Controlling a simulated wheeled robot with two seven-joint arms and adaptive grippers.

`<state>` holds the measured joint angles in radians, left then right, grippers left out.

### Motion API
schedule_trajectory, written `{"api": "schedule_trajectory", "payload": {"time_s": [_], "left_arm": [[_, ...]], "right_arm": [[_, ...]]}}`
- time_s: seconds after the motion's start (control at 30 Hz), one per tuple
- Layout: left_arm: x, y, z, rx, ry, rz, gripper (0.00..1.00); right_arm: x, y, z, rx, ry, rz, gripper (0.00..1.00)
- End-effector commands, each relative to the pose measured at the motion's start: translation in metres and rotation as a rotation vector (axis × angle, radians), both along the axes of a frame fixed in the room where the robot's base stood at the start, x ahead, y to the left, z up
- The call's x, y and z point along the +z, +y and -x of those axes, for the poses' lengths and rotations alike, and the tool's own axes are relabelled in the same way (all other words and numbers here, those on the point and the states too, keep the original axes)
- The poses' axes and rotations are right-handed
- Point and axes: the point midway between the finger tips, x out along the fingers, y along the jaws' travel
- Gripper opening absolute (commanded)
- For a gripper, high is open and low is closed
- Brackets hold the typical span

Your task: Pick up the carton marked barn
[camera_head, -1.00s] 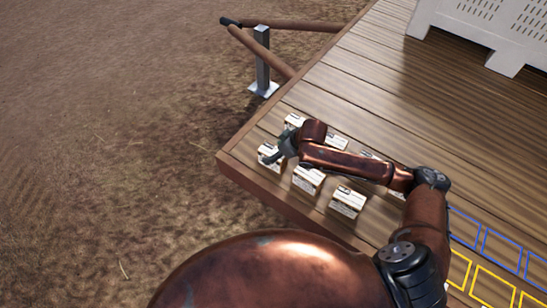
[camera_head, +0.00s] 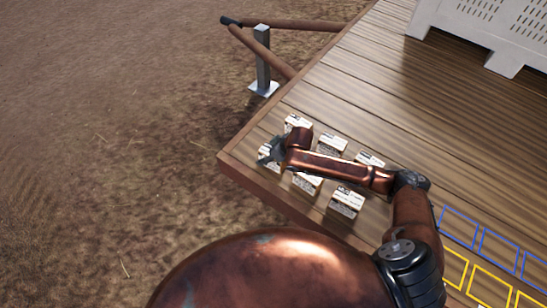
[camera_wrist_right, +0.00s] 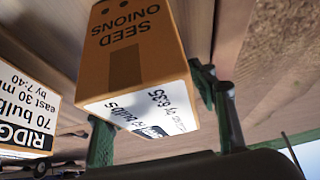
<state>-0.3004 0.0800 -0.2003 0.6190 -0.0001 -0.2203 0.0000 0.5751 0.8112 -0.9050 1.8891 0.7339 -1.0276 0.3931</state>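Several small cartons with white tops stand in two rows on the wooden deck; their labels are too small to read in the head view. My right gripper (camera_head: 268,151) is at the leftmost front carton (camera_head: 265,159) and partly covers it. In the right wrist view, a brown "SEED ONIONS" carton (camera_wrist_right: 130,50) shows upside down between the green fingers of my right gripper (camera_wrist_right: 152,115), which stand apart. I cannot tell whether they touch it. Its white top reads "by 6:35"; its dark name strip is unreadable, so I cannot confirm "barn". My left gripper is out of view.
A "RIDGE" carton (camera_wrist_right: 25,110) stands close beside it. Other cartons (camera_head: 298,123), (camera_head: 347,201) are near my forearm. The deck edge (camera_head: 255,184) is just in front. A white crate (camera_head: 485,30) stands at the back; blue outlines (camera_head: 480,243) and yellow ones mark the deck at right.

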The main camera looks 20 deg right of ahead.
Motion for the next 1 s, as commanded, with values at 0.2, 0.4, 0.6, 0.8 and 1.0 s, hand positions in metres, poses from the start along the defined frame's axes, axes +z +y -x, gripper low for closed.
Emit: {"api": "schedule_trajectory", "payload": {"time_s": [0.2, 0.4, 0.6, 0.8, 1.0], "left_arm": [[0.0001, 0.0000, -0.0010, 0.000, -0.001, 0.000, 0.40], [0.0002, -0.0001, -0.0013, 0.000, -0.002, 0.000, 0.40], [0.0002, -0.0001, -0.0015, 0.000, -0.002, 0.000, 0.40], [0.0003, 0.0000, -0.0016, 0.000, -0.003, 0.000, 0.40], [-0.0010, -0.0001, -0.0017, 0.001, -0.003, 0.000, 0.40]], "right_arm": [[0.0002, -0.0003, 0.0001, 0.000, 0.000, 0.000, 0.36], [0.0003, -0.0004, 0.0001, -0.001, -0.001, 0.001, 0.22], [0.0004, -0.0004, -0.0001, -0.001, -0.001, 0.001, 0.09], [0.0018, 0.0001, -0.0010, 0.000, -0.003, -0.001, 0.04], [0.0043, 0.0003, -0.0012, 0.000, -0.004, -0.001, 0.04]]}}
